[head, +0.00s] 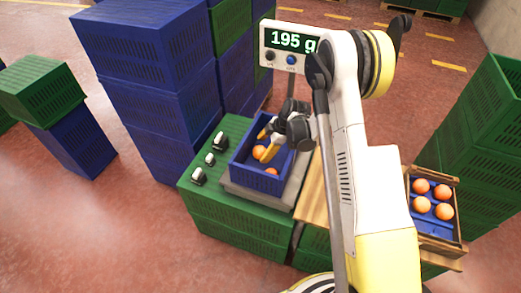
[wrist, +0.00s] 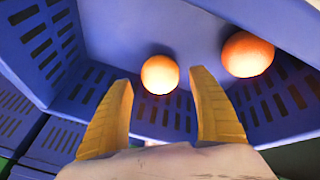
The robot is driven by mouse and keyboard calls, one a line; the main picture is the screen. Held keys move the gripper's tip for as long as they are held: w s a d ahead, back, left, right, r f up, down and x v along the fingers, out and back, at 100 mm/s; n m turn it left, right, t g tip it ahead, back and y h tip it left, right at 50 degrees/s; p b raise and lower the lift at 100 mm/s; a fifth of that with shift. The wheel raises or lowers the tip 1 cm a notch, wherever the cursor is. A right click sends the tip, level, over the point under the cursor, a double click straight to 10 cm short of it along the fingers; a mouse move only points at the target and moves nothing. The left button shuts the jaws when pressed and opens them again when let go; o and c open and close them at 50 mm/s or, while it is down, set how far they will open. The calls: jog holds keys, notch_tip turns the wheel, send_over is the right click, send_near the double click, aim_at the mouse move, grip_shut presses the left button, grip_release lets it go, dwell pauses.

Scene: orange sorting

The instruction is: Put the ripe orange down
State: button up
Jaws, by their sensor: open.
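My gripper (head: 264,144) is open, with its yellow fingers inside a blue crate (head: 239,166) on the scale. Two oranges lie in this crate: one orange (head: 258,152) close to the fingers and another orange (head: 271,171) nearer the front wall. In the wrist view, one orange (wrist: 160,74) shows in the gap between the spread fingers (wrist: 160,92), on the crate floor beyond the tips. The other orange (wrist: 247,54) lies to the right, outside the fingers. The frames do not tell which orange is the ripe one. Nothing is held.
The scale display (head: 290,42) reads 195 g. Small black-and-white items (head: 209,158) stand on the green crate top left of the scale. A wooden-sided tray (head: 437,239) at right holds several oranges (head: 443,191). Tall blue crate stacks (head: 150,80) rise behind left.

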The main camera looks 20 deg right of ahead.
jog(key=s+r+m+t+h+p, duration=0.15)
jog(key=s+r+m, duration=0.35)
jog(key=r, duration=0.9)
jog(key=s+r+m+h+p, duration=0.15)
jog(key=s+r, duration=0.45)
jog(key=r, duration=0.8)
jog(key=s+r+m, duration=0.2)
jog(key=s+m, duration=0.1)
jog(key=s, duration=0.3)
jog(key=s+r+m+t, duration=0.1)
jog(key=s+r+m, duration=0.2)
jog(key=s, duration=0.3)
jog(key=s+r+m+t+h, duration=0.1)
jog(key=s+r+m, duration=0.1)
jog(key=s+m, duration=0.2)
jog(key=shift+s+r, duration=0.2)
jog(key=shift+s, duration=1.2)
jog(key=shift+t, duration=0.25)
